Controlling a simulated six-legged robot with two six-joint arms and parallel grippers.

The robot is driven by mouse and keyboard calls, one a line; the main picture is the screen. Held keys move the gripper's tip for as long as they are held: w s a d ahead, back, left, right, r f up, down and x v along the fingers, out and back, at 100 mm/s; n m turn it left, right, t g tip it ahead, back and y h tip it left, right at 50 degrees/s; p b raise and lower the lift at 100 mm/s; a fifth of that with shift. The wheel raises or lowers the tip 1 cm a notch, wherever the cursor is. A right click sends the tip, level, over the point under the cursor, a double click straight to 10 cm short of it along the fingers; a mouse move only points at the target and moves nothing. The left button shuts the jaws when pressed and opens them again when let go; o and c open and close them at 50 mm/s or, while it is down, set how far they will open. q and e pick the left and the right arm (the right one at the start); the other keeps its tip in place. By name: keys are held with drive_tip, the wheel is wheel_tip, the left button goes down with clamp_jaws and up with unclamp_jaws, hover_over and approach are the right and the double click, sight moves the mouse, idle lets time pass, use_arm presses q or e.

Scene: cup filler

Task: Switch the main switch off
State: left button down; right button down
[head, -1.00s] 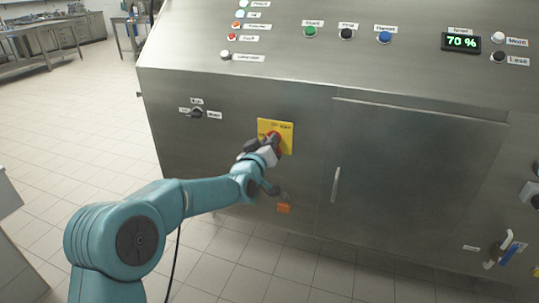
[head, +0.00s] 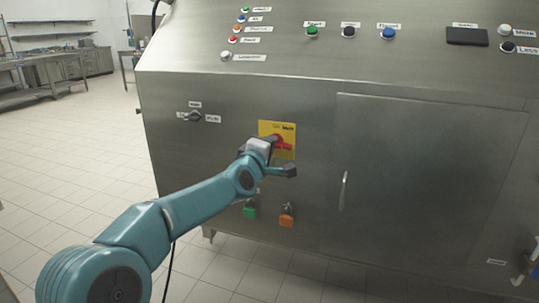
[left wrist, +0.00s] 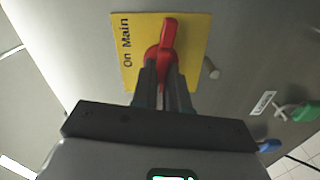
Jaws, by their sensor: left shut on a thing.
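The main switch is a red rotary handle (head: 284,146) on a yellow plate (head: 290,129) on the steel machine's front. In the head view the handle points sideways to the right. The handle (left wrist: 168,38) also shows in the left wrist view, in front of the yellow plate (left wrist: 126,65) with the printed words "On" and "Main". My left gripper (head: 270,147) is at the switch; in the left wrist view its fingers (left wrist: 162,88) are shut on the handle's near part. The gripper hides part of the handle. The display (head: 467,36) is dark. My right gripper is not in view.
A black selector knob (head: 195,116) is left of the plate. A green part (head: 250,212) and an orange part (head: 287,220) sit low below it. A cabinet door (head: 420,180) with a handle (head: 344,190) is to the right. Buttons line the top panel.

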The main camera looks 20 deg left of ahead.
use_arm(q)
drive_tip(key=shift+n+b, duration=0.65)
drive_tip(key=shift+n, duration=0.35)
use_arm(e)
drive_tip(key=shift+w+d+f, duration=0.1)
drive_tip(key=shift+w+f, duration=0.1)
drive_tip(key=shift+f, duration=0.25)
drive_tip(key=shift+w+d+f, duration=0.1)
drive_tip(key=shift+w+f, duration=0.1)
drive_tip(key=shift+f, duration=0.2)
use_arm(q)
drive_tip(key=c, duration=1.1)
unclamp_jaws()
drive_tip(key=shift+c, duration=0.2)
drive_tip(key=s+b, duration=0.1)
drive_tip(key=s, duration=1.5)
drive_tip(key=shift+s+a, duration=0.2)
drive_tip(key=shift+a, duration=0.1)
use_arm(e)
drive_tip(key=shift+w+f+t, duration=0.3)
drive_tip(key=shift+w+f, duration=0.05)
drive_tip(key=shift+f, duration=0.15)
